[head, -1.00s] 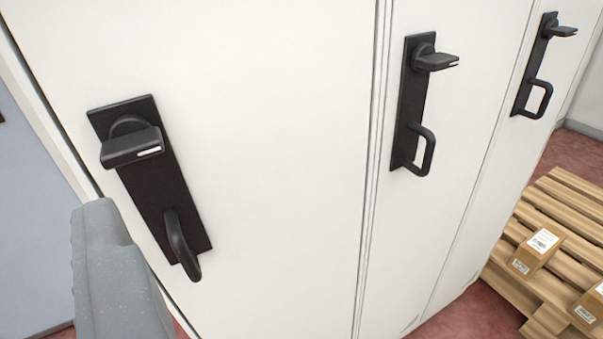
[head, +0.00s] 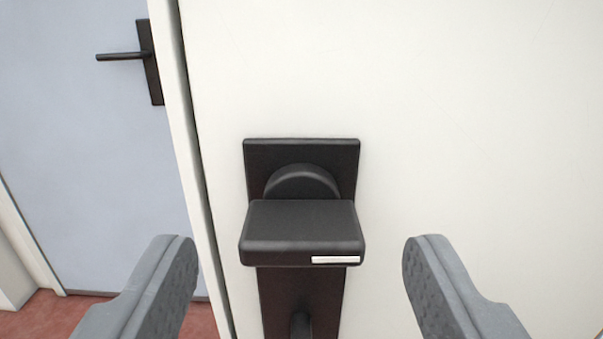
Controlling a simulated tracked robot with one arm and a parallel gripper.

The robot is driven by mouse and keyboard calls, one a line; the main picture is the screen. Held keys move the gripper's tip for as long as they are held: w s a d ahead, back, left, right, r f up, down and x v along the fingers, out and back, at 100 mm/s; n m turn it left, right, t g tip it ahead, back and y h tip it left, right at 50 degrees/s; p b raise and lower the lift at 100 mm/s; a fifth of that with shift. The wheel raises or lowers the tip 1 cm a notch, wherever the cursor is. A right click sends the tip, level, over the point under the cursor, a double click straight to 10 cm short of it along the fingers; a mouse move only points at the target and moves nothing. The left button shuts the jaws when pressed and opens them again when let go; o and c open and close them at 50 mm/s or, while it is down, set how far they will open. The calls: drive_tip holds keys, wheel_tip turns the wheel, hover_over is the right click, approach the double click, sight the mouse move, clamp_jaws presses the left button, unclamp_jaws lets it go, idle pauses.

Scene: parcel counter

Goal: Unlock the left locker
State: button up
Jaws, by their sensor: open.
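The left locker (head: 480,120) has a white door that fills the middle and right of the view. Its black lock knob (head: 300,228) sits on a dark upright plate (head: 260,158) near the door's left edge. The knob's wide grip lies level, with a white mark at its right end. The top of the dark pull handle (head: 300,323) shows below the knob, cut off by the picture's lower edge. My gripper (head: 300,250) is open and empty, with one grey finger on each side of the knob, both apart from it in the picture.
A blue-grey door (head: 90,150) with a black lever handle (head: 122,56) stands at the left, beyond the locker's edge. Red floor (head: 50,315) shows at lower left. The door face around the knob is clear.

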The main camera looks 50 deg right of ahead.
sight(302, 223)
drive_tip(key=shift+x, duration=1.3)
drive_tip(key=c, duration=1)
drive_tip(key=shift+d+r, duration=0.1)
